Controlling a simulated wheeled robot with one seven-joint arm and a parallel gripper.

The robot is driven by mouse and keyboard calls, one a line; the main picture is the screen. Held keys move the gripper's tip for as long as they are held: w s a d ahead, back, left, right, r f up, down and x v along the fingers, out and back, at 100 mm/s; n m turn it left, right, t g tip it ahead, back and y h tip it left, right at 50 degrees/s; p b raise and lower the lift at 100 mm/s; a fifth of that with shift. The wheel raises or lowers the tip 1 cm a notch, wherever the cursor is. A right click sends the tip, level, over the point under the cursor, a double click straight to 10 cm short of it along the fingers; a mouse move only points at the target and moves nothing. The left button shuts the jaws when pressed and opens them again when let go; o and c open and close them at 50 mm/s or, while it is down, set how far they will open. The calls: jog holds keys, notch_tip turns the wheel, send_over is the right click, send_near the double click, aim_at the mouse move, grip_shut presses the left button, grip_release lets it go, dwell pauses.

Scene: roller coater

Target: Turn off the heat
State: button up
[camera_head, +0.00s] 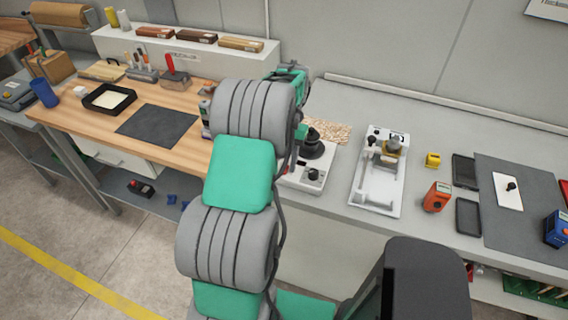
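A white hotplate-like device (290,180) stands on the grey bench just right of my arm. It has a dark round top with a black raised piece (313,145) and a small black knob (313,174) on its front. My arm covers its left part. The knob's setting is too small to read. The end of my arm reaches over the bench beside the device, with green and dark wrist parts near its upper left. My gripper's fingers cannot be made out behind the arm, nor whether they touch anything.
Right of the device stands a white coater frame (366,195). Further right are a yellow block (432,160), an orange meter (436,197), black trays (468,216) and a dark mat (530,235). A wooden table (75,121) with tools is at the left.

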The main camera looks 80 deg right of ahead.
aim_at(285, 166)
jog(key=v, duration=0.6)
jog(key=shift+r, duration=0.3)
